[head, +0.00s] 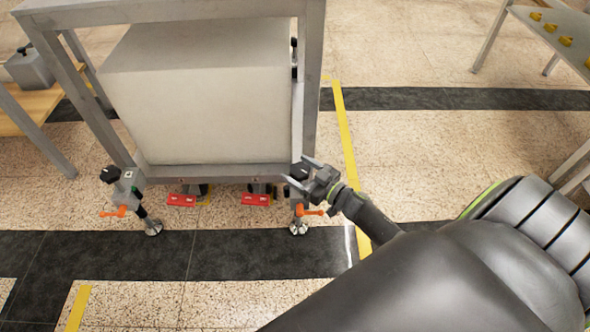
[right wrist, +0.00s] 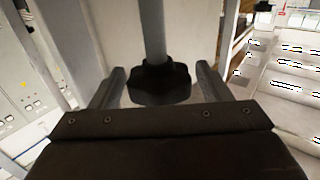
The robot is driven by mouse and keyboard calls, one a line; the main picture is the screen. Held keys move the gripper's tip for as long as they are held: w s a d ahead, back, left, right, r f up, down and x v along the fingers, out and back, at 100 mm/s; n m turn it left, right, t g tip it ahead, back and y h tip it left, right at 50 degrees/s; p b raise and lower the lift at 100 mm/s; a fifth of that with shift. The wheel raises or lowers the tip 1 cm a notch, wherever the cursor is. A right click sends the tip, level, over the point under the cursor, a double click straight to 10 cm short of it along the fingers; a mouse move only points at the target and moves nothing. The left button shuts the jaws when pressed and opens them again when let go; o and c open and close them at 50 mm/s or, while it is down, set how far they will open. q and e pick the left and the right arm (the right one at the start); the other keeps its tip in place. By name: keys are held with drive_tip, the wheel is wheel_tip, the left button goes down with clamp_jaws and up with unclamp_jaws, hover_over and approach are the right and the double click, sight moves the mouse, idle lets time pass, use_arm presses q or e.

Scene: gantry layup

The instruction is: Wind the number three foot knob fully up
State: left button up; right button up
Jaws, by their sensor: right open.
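A black lobed foot knob (head: 299,171) sits atop the foot at the cart's near right corner. In the right wrist view the knob (right wrist: 160,85) lies between my fingers, with a shaft rising beyond it. My right gripper (head: 298,169) is open, one finger on each side of the knob. A narrow gap shows on each side in the wrist view. Another black foot knob (head: 110,174) tops the near left foot. No readable number shows on either foot. My left gripper is not in view.
The grey frame (head: 230,172) holds a large pale block (head: 205,90). Orange levers (head: 312,211) stick out at the feet, and red pedals (head: 256,199) sit under the frame. A wooden table (head: 35,107) stands left, a shelf (head: 545,30) right. Floor in front is clear.

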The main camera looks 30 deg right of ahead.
drive_tip(key=shift+x, duration=0.9)
drive_tip(key=shift+c, duration=0.3)
drive_tip(key=c, duration=0.9)
drive_tip(key=shift+y, duration=0.3)
